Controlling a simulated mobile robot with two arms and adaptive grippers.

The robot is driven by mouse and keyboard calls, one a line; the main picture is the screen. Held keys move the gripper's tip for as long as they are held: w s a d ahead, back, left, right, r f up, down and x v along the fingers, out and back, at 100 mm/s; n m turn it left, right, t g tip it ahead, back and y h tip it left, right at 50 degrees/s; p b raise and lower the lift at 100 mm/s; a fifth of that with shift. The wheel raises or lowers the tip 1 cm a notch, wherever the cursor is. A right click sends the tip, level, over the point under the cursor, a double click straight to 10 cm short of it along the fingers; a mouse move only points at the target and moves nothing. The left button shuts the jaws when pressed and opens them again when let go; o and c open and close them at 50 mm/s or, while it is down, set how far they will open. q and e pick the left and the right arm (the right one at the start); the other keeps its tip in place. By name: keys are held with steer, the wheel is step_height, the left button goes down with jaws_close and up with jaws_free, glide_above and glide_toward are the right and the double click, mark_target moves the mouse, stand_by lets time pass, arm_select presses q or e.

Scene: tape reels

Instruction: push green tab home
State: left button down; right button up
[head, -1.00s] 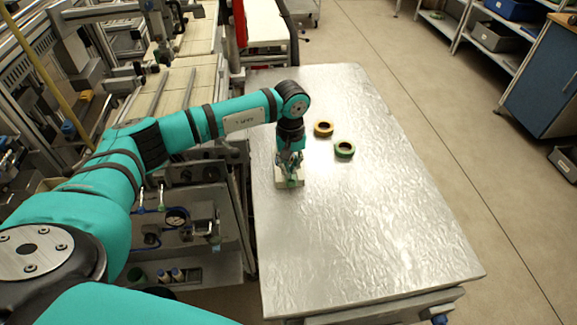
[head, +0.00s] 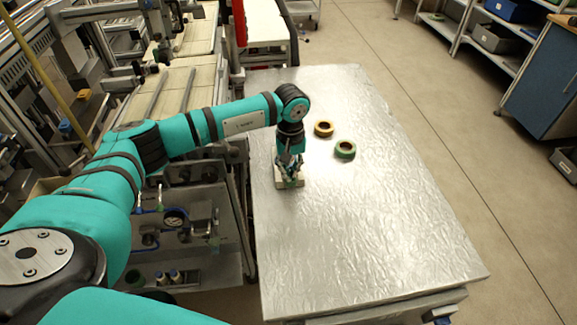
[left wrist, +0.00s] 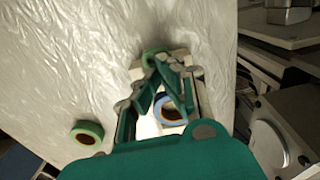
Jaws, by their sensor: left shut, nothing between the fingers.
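A small cream block (head: 297,184) lies near the left edge of the metal table. A green piece (head: 292,184), apparently the green tab, shows at the block beside my fingers. In the left wrist view a green curved piece (left wrist: 151,53) sits at the fingertips, against the cream block (left wrist: 193,72). My left gripper (head: 290,174) points down over the block with its fingers shut and nothing held. It also shows in the left wrist view (left wrist: 160,68). A blue-rimmed ring (left wrist: 167,113) shows between the finger links. The fingers partly hide block and tab, so contact is unclear. My right gripper is out of view.
A green reel (head: 345,149) and a yellow-brown reel (head: 323,129) lie on the metal table (head: 370,235), right of my gripper. The table's front and right parts are clear. Machinery stands along its left side, and shelves and a blue cabinet stand far right.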

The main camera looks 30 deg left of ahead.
arm_select(q)
steer(key=shift+f, duration=0.1)
stand_by(0.5)
steer(key=shift+f+b, duration=0.1)
steer(key=shift+b, duration=0.35)
stand_by(0.8)
steer(key=shift+r+p, duration=0.35)
steer(key=shift+r, duration=0.35)
steer(key=shift+r+p, duration=1.35)
steer(key=shift+r, duration=1.55)
steer(key=shift+f, duration=0.1)
